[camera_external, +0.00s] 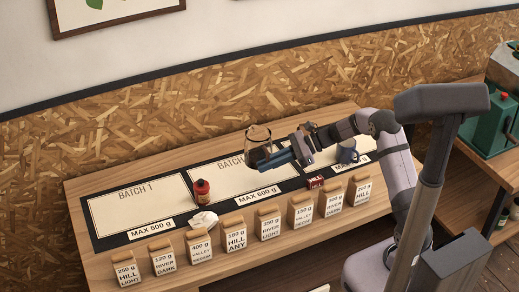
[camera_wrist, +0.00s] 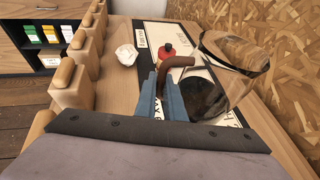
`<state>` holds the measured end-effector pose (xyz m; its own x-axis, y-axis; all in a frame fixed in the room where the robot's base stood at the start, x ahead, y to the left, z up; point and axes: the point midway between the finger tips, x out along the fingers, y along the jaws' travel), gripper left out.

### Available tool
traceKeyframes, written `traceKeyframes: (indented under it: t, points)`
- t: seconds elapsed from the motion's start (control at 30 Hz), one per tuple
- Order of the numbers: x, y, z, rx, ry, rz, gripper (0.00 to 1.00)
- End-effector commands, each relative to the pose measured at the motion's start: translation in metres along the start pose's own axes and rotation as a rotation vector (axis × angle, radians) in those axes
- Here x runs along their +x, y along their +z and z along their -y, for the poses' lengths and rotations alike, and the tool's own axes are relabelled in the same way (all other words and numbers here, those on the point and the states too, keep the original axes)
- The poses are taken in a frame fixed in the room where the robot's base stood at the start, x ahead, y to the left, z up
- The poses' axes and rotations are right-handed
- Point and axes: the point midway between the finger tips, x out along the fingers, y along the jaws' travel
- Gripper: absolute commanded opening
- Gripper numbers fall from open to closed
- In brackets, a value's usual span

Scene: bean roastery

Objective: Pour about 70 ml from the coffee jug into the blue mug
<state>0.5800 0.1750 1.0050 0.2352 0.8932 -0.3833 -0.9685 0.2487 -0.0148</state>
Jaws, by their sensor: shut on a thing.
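The coffee jug (camera_external: 258,134) is clear glass with dark coffee low inside, over the BATCH 2 panel. In the wrist view the jug (camera_wrist: 240,62) fills the right side and looks tilted in the picture, its coffee dark at the bottom. My gripper (camera_external: 272,162) is shut on the jug's brown handle; in the wrist view the blue fingers (camera_wrist: 160,92) sit either side of it. I cannot tell whether the jug touches the bench. The blue mug (camera_external: 347,152) stands to the right, beyond my forearm and partly hidden by it. It is not visible in the wrist view.
The BATCH 1 panel (camera_external: 135,208) is mostly clear.

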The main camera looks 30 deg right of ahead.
Motion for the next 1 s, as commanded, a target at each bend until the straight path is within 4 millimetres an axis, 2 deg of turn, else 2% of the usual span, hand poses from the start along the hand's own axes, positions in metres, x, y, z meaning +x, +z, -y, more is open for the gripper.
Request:
traceKeyframes:
  t: [0.17,0.3,0.4,0.6,0.83,1.0]
  points:
    - [-0.025,0.003,0.019,0.007,-0.050,0.003,0.00]
    - [-0.060,0.013,0.033,0.027,-0.104,0.001,0.00]
    - [-0.084,0.018,0.031,0.048,-0.148,0.000,0.00]
    - [-0.117,0.020,0.023,0.101,-0.267,-0.002,0.00]
    - [-0.140,0.005,0.013,0.178,-0.444,-0.006,0.00]
    - [-0.141,-0.019,0.007,0.227,-0.551,-0.009,0.00]
